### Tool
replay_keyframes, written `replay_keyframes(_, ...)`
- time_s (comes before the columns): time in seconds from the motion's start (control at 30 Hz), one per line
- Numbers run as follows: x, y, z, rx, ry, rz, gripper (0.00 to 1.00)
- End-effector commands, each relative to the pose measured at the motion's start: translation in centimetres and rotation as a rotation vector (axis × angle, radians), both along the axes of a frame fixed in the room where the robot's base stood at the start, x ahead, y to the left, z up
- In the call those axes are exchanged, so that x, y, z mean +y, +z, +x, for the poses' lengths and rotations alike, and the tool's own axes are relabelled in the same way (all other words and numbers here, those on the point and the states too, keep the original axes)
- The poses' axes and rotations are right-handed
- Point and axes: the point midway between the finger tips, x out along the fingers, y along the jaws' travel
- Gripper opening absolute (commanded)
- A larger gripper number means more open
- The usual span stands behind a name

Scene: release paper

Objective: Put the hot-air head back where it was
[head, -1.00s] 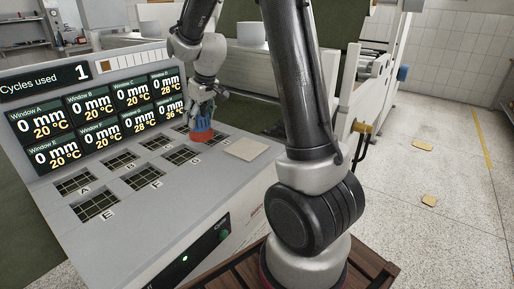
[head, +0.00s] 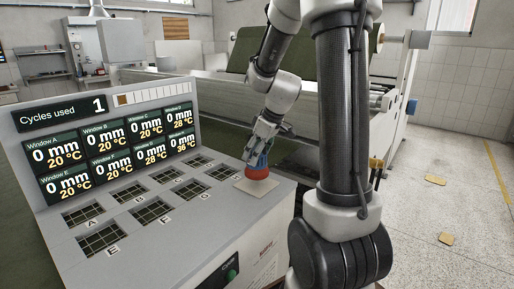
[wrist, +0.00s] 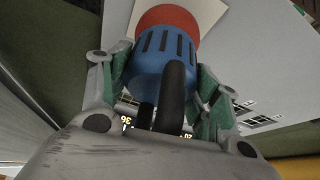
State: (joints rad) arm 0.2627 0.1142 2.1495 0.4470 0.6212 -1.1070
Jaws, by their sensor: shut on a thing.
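The hot-air head has a blue slotted body and a red base ring. It shows in the head view (head: 259,170) and in the wrist view (wrist: 160,58). My gripper (head: 262,150) is shut on the blue body; in the wrist view (wrist: 160,80) its fingers press from both sides. The red ring is over the back part of the pale square pad (head: 262,187) on the console's right end. I cannot tell whether the ring touches the pad. The pad also shows in the wrist view (wrist: 205,12).
The console (head: 185,235) has lettered grid windows (head: 151,212) in two rows left of the pad. A display panel (head: 100,145) stands behind them. A large machine (head: 325,110) stands behind and to the right. Open floor (head: 450,200) lies at the right.

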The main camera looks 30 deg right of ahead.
Motion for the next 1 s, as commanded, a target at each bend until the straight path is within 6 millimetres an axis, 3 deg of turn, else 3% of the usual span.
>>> replay_keyframes(0.3,0.0,-3.4,0.0,0.001,-0.001,0.000,0.00)
replay_keyframes(0.67,0.0,-3.8,0.0,0.000,-0.001,0.000,0.00)
replay_keyframes(0.7,0.0,-3.9,0.0,0.001,-0.001,0.000,0.67)
replay_keyframes(0.8,0.0,-3.8,0.0,0.001,-0.001,0.000,0.84)
replay_keyframes(1.0,0.0,-3.8,0.0,0.001,-0.001,0.000,0.84)
